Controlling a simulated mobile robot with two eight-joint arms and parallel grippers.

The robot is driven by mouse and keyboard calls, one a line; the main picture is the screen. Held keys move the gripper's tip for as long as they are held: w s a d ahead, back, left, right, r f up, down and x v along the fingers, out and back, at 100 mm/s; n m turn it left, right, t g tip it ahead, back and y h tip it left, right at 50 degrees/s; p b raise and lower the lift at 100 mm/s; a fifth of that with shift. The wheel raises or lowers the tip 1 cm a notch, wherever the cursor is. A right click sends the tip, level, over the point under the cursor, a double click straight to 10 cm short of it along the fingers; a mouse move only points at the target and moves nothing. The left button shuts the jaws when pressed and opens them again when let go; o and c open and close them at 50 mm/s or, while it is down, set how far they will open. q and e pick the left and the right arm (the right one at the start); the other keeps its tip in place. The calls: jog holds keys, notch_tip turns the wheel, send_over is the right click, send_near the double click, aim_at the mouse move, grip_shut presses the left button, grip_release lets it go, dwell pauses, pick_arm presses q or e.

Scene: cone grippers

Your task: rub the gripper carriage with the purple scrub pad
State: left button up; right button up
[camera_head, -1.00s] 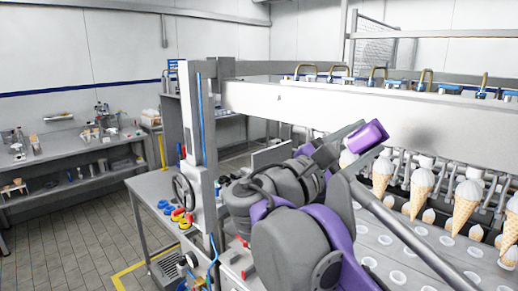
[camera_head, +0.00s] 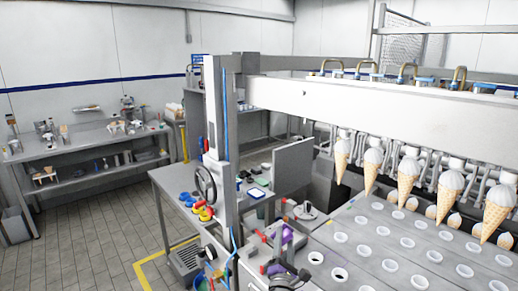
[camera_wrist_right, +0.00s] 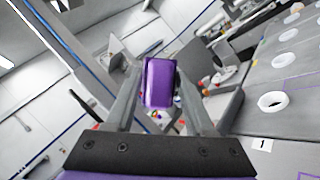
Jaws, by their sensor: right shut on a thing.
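The purple scrub pad (camera_wrist_right: 159,82) is held between the two fingers of my right gripper (camera_wrist_right: 158,95) in the right wrist view. In the head view, the pad (camera_head: 287,233) and my right gripper (camera_head: 281,240) are small, low in the picture, near the machine's left end. The gripper carriage is the long white beam (camera_head: 380,108), with several ice-cream cones (camera_head: 408,180) hanging in a row below it. The pad is below the beam and apart from it. My left gripper is out of view.
A plate with several round holes (camera_head: 390,265) lies under the cones. A grey upright post with a handwheel (camera_head: 205,182) stands at the left. A side table (camera_head: 172,185) holds small coloured parts. A workbench (camera_head: 85,150) stands along the far wall.

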notch_tip(320, 180, down, 9)
jog(key=s+n+y, duration=0.1)
jog(key=s+y, duration=0.1)
jog(key=y, duration=0.1)
jog(key=shift+a+r+n, duration=0.15)
jog(key=shift+a+n, duration=0.15)
jog(key=shift+a, duration=0.1)
